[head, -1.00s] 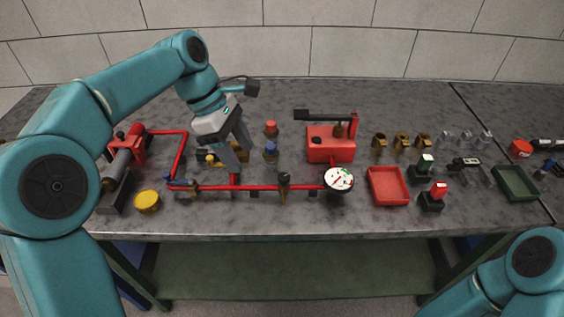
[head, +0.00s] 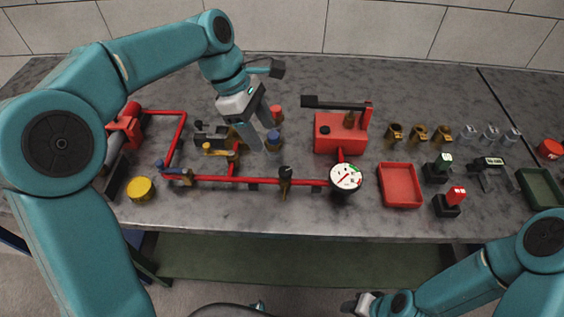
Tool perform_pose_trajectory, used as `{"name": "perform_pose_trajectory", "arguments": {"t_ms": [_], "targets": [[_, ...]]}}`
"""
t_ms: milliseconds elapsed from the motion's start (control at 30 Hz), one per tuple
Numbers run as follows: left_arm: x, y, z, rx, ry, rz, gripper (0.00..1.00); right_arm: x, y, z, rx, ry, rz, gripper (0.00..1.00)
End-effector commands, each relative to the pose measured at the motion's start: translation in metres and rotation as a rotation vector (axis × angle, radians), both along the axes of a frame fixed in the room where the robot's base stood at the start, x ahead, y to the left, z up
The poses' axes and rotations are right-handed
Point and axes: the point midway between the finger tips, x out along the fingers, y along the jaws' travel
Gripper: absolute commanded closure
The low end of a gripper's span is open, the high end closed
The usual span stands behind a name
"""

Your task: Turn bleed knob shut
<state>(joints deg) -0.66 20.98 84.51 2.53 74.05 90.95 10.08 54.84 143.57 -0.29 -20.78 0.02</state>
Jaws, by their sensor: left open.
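A red pipe (head: 210,178) runs along the bench. A small brass fitting with a black knob (head: 285,172) stands upright on its middle, and it looks like the bleed knob, though I cannot be sure. A white-faced gauge (head: 345,177) sits at the pipe's right end. My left gripper (head: 263,137) is open and empty, pointing down above the bench behind the pipe, to the upper left of the black knob and apart from it. My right gripper (head: 360,303) shows partly at the bottom edge, away from the bench objects.
A red pump box with a lever (head: 340,133) stands behind the gauge. A red tray (head: 400,185), brass fittings (head: 417,134) and a green tray (head: 542,188) are to the right. The front bench strip is mostly clear.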

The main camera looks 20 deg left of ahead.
Motion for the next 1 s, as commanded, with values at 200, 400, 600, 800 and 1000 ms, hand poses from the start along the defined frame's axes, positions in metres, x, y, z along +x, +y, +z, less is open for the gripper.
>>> {"name": "perform_pose_trajectory", "arguments": {"t_ms": [200,400,600,800,1000], "targets": [[-0.001,-0.022,-0.052,0.000,0.006,-0.003,0.39,0.001,0.000,-0.005,0.000,-0.001,0.000,0.57],[0.001,-0.038,-0.088,0.000,0.005,-0.002,0.39,0.000,0.000,-0.006,0.000,-0.001,0.000,0.57],[0.003,-0.046,-0.106,0.000,0.003,-0.001,0.39,0.000,0.000,-0.006,0.000,-0.001,0.000,0.57],[0.005,-0.047,-0.109,0.000,0.000,0.000,0.39,0.000,0.000,-0.006,0.000,-0.001,0.000,0.57],[0.005,-0.046,-0.109,0.000,0.000,0.000,0.65,0.001,0.000,-0.006,0.000,-0.001,0.000,0.57]]}}
